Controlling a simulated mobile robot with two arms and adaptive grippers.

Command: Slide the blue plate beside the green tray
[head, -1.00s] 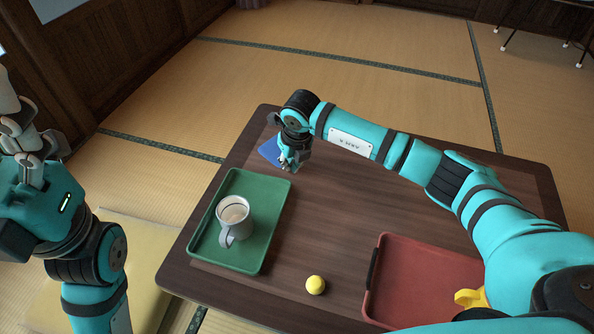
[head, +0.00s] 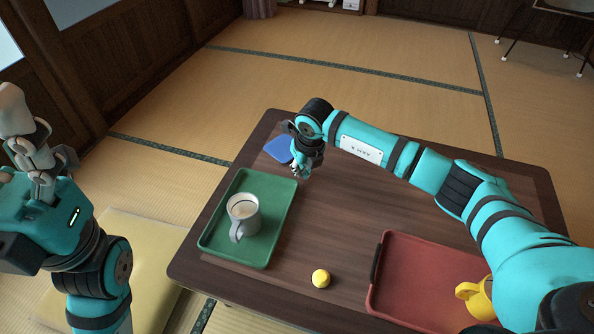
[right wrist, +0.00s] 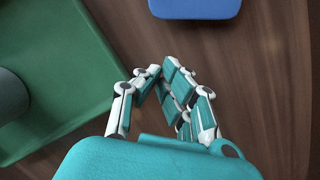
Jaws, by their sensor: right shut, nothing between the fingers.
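The blue plate (head: 278,149) lies on the low table near its far left edge, just beyond the green tray (head: 271,196). A gap of bare table separates them. The plate's near edge shows at the top of the right wrist view (right wrist: 195,8); the green tray (right wrist: 75,62) fills the left there. My right gripper (head: 298,172) is shut and empty, just on the near right side of the plate and apart from it, right of the tray's far corner. My left gripper (head: 30,150) hangs off the table at the far left; its fingers are unclear.
A white mug (head: 243,212) stands in the green tray. A yellow ball (head: 321,278) sits on the table's near side. A red tray (head: 420,265) holds a yellow mug (head: 478,296) at the right. The table's middle (head: 345,215) is clear.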

